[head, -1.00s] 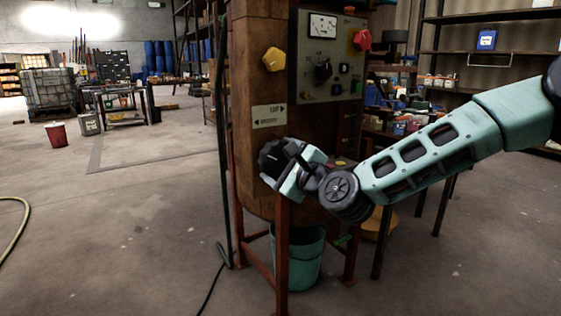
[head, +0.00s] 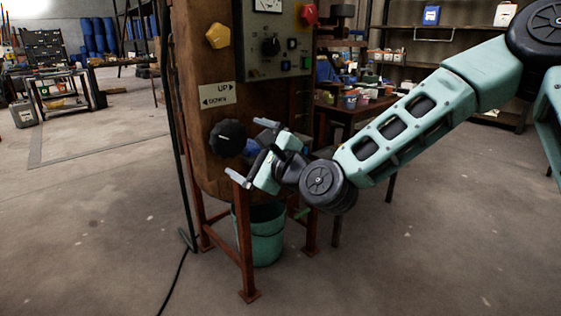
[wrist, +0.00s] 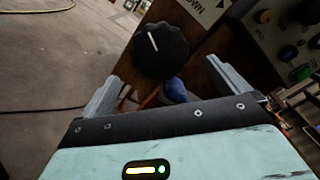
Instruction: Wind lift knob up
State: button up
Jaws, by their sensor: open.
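The lift knob (head: 228,137) is a black, ridged round knob on the brown vat's side, just below a sign (head: 217,95) marked UP and DOWN with arrows. In the wrist view the knob (wrist: 161,50) shows a white pointer line on its face, tilted from upright. My gripper (head: 251,150) is open and empty, to the right of the knob and apart from it. In the wrist view the knob lies beyond the gap between my two fingers (wrist: 162,75).
A yellow knob (head: 218,36) sits above the sign. A control panel (head: 274,66) with a black dial and red knob is to its right. A blue part (head: 251,147) shows behind my gripper. Red legs (head: 246,250) and a green bucket (head: 267,243) stand below.

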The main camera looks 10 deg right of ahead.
jog(key=v, duration=1)
jog(key=shift+s+d, duration=0.25)
jog(key=shift+s, duration=0.1)
jog(key=s+a+f+n+g+h, duration=0.2)
jog(key=s+a+f+n+g, duration=0.3)
jog(key=s+f+n+g, duration=0.55)
jog(key=s+d+n+g+h, duration=0.4)
jog(key=s+d+n+h, duration=0.3)
jog(key=s+d+n, duration=0.6)
notch_tip(320, 180, up, 24)
jog(key=s+a+n+p, duration=0.1)
jog(key=a+n+p, duration=0.1)
jog(key=p, duration=2.1)
jog(key=shift+n+p, duration=0.35)
jog(key=shift+n, duration=0.3)
